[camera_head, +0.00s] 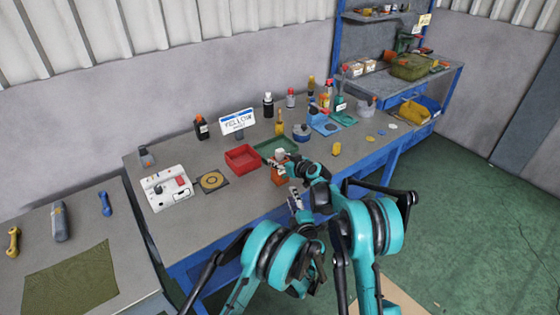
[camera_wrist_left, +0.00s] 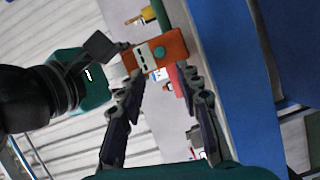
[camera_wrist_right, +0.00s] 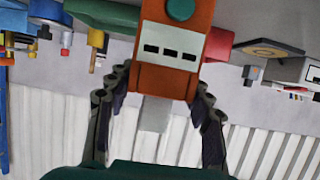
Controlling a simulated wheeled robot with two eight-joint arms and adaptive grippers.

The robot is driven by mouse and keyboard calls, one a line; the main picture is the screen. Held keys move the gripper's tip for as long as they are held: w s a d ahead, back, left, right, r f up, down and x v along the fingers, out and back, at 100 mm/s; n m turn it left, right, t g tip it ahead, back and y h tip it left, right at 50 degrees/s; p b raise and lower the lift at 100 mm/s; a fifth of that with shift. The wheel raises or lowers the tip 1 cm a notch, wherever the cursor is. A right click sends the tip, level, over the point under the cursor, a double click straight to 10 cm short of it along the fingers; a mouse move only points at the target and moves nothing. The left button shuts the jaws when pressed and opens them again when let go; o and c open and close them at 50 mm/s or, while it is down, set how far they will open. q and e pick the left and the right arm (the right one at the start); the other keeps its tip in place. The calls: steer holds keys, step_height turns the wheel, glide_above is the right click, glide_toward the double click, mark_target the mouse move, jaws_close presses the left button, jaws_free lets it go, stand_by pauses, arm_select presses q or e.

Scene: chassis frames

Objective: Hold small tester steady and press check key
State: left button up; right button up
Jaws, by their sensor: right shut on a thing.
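The small tester is an orange box (camera_head: 278,175) near the front edge of the bench. It has a white panel with dark slots and a round green key, seen in the left wrist view (camera_wrist_left: 175,46) and the right wrist view (camera_wrist_right: 168,82). My right gripper (camera_head: 290,166) is shut on the tester, with a finger on either side of it in the right wrist view (camera_wrist_right: 160,88). My left gripper (camera_head: 295,197) is below and in front of the tester. In the left wrist view it is open and empty (camera_wrist_left: 162,80), its fingers pointing toward the tester, apart from it.
A red tray (camera_head: 242,159) and a green tray (camera_head: 268,145) sit behind the tester. A white device (camera_head: 167,190) and a dark square pad with a yellow ring (camera_head: 213,181) lie to the left.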

arm_select(q)
jaws_close()
stand_by(1.4)
